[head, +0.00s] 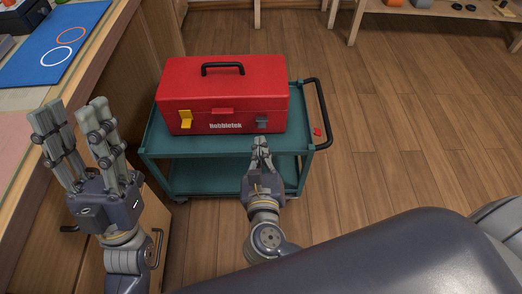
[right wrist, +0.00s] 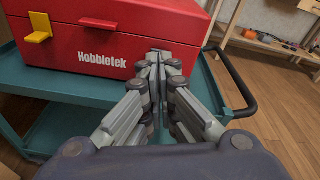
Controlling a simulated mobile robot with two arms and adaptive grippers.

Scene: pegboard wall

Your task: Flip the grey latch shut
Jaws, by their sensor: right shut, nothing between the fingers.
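The red toolbox (head: 222,92) stands closed on a teal cart. Its grey latch (head: 262,121) is on the right part of the front face, and a yellow latch (head: 186,119) is on the left part. My right gripper (head: 261,141) is shut and empty, its fingertips just below and in front of the grey latch. In the right wrist view the fingertips (right wrist: 154,58) overlap the latch area and partly hide it, so contact and the exact lever angle cannot be told. My left gripper (head: 72,110) is open and empty, upright at the left, away from the toolbox.
The teal cart (head: 210,148) has a black handle (head: 322,110) on its right. A wooden bench with a blue board (head: 55,45) runs along the left, close to my left gripper. Open wooden floor lies to the right.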

